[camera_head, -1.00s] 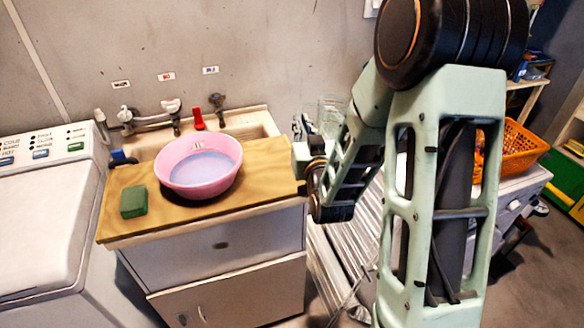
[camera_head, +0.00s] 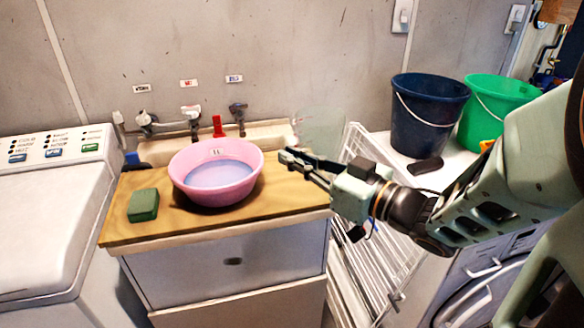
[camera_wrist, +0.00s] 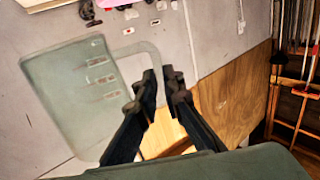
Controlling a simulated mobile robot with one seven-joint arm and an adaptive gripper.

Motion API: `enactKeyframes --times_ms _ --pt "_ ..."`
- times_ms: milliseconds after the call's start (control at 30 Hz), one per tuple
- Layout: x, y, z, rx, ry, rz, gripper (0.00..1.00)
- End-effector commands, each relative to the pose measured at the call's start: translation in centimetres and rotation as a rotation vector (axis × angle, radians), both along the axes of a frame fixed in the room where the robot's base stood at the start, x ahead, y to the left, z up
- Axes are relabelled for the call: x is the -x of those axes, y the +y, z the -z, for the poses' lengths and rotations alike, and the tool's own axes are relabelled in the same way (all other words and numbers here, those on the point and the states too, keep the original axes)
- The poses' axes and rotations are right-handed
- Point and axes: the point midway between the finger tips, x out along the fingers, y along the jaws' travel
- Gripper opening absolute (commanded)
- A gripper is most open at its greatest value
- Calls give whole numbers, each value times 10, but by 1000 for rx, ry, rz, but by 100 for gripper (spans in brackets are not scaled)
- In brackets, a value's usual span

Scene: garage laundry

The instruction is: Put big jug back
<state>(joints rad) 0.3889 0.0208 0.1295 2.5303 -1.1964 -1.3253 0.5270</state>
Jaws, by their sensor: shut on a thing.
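The big jug (camera_head: 322,132) is clear and hard to make out against the wall. In the head view it shows faintly just beyond my gripper (camera_head: 291,158), right of the pink basin. In the wrist view the see-through jug (camera_wrist: 75,100) fills the left, tilted in the picture, with its handle (camera_wrist: 147,52) running to my fingers. My gripper (camera_wrist: 163,82) is shut on that handle. The jug's lower end is partly hidden behind the gripper in the head view, so I cannot tell its clearance from the sink edge.
A pink basin (camera_head: 215,190) of water and a green sponge (camera_head: 143,205) are on the wooden board (camera_head: 150,237). A drying rack (camera_head: 375,225) stands right of the sink cabinet. Dark blue (camera_head: 425,120) and green (camera_head: 490,112) buckets stand on the white machine top (camera_head: 448,165).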

Motion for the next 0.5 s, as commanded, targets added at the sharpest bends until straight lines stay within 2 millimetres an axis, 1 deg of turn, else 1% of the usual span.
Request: enactKeyframes --times_ms 67,133,400,433,500 --pt "-6 4 9 1 -2 -9 0" --pt "-18 10 16 -1 -2 -11 0" --pt "-78 36 47 -1 -2 -10 0" --pt "-84 38 51 -2 -3 -9 0" --pt "-90 40 61 -1 -2 -8 0"
